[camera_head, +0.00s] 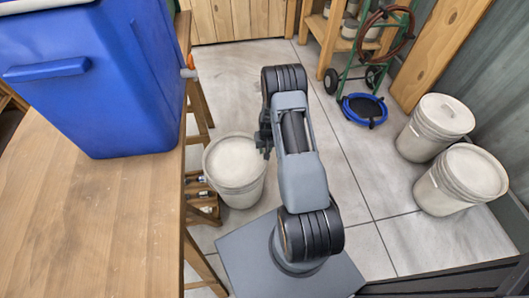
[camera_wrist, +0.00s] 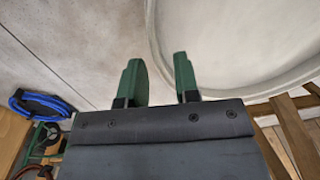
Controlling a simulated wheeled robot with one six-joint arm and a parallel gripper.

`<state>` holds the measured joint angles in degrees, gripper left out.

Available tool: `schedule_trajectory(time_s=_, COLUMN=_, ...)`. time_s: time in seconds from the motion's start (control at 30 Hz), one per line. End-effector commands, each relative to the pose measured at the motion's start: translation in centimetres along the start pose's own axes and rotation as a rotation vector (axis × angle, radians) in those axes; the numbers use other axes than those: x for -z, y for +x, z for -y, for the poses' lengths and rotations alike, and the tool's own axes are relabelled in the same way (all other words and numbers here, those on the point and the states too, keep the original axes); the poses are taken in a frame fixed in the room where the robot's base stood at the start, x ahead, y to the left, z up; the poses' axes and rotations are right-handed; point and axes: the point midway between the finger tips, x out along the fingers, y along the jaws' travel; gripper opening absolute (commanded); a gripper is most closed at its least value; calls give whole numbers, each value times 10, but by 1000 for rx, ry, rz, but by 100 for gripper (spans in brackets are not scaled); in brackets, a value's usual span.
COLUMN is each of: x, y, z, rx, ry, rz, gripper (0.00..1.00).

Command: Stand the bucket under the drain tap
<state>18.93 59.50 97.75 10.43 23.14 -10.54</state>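A pale grey bucket (camera_head: 240,190) stands upright on the tiled floor beside the wooden table. In the wrist view its round rim and pale top (camera_wrist: 235,40) fill the upper right. The drain tap (camera_head: 189,67), with an orange part, sticks out from the right side of a blue container over the table edge. In the head view the bucket is below and to the right of the tap. My gripper (camera_head: 264,143) is at the bucket's right side. In the wrist view its green fingers (camera_wrist: 160,80) are apart, with floor and rim edge showing between them. Contact cannot be told.
The blue container (camera_head: 110,85) stands on the wooden table (camera_head: 70,220). Two similar buckets (camera_head: 422,140) (camera_head: 447,190) stand at the right. A green hand truck (camera_head: 385,50) and a blue ring-shaped item (camera_head: 363,112) are at the back right. Floor behind the bucket is clear.

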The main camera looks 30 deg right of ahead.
Motion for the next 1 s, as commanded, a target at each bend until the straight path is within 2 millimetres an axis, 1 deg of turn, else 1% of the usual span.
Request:
schedule_trajectory(time_s=0.03, x=0, y=-14, z=0, rx=0, ry=1, rz=-2, gripper=30)
schedule_trajectory(time_s=0.1, x=0, y=-26, z=0, rx=0, ry=1, rz=-1, gripper=30)
schedule_trajectory(time_s=0.23, x=0, y=-46, z=0, rx=0, ry=0, rz=-1, gripper=30)
schedule_trajectory(time_s=0.47, x=0, y=-69, z=2, rx=0, ry=-4, rz=-3, gripper=30)
schedule_trajectory(time_s=0.57, x=1, y=-94, z=10, rx=-1, ry=-21, rz=-16, gripper=30)
schedule_trajectory(time_s=0.67, x=-3, y=-138, z=27, rx=-3, ry=-54, rz=-41, gripper=30)
schedule_trajectory(time_s=0.7, x=-8, y=-160, z=35, rx=-5, ry=-72, rz=-52, gripper=30)
schedule_trajectory(time_s=0.77, x=-19, y=-194, z=48, rx=-7, ry=-100, rz=-69, gripper=30)
schedule_trajectory(time_s=0.8, x=-29, y=-216, z=57, rx=-9, ry=-120, rz=-83, gripper=30)
schedule_trajectory(time_s=0.87, x=-46, y=-248, z=68, rx=-13, ry=-151, rz=-100, gripper=30)
schedule_trajectory(time_s=0.9, x=-59, y=-267, z=75, rx=-15, ry=-168, rz=-114, gripper=30)
schedule_trajectory(time_s=0.97, x=-80, y=-292, z=83, rx=-19, ry=-195, rz=-131, gripper=30)
schedule_trajectory(time_s=1.0, x=-95, y=-307, z=88, rx=-21, ry=-213, rz=-143, gripper=30)
